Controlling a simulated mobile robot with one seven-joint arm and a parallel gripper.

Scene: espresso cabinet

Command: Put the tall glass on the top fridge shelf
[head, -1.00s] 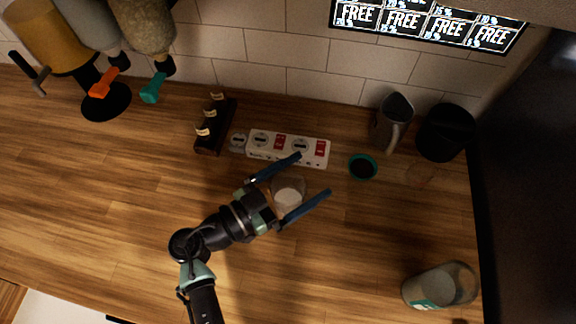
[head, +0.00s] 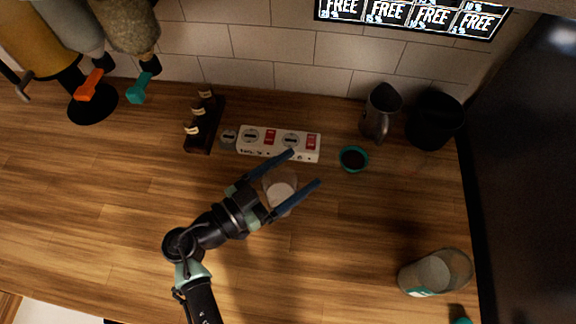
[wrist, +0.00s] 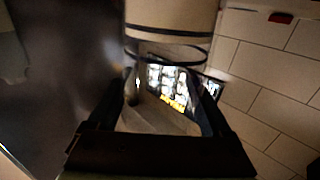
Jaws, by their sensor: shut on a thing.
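The tall glass (head: 281,190) is clear, with a pale bottom. In the head view it is between the two long dark fingers of my gripper (head: 305,168), over the wooden counter. My gripper is shut on it. In the wrist view the clear glass (wrist: 160,118) lies between the fingers, and a lit menu shows through it. A tall dark panel (head: 530,170) stands at the right edge of the head view; I cannot tell whether it is the fridge. No fridge shelf can be made out.
A power strip (head: 278,143), a teal-rimmed cup (head: 353,159), a grey pitcher (head: 379,112) and a black container (head: 435,120) stand along the back of the counter (head: 120,200). A clear jar (head: 436,272) is at right front. The front middle is clear.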

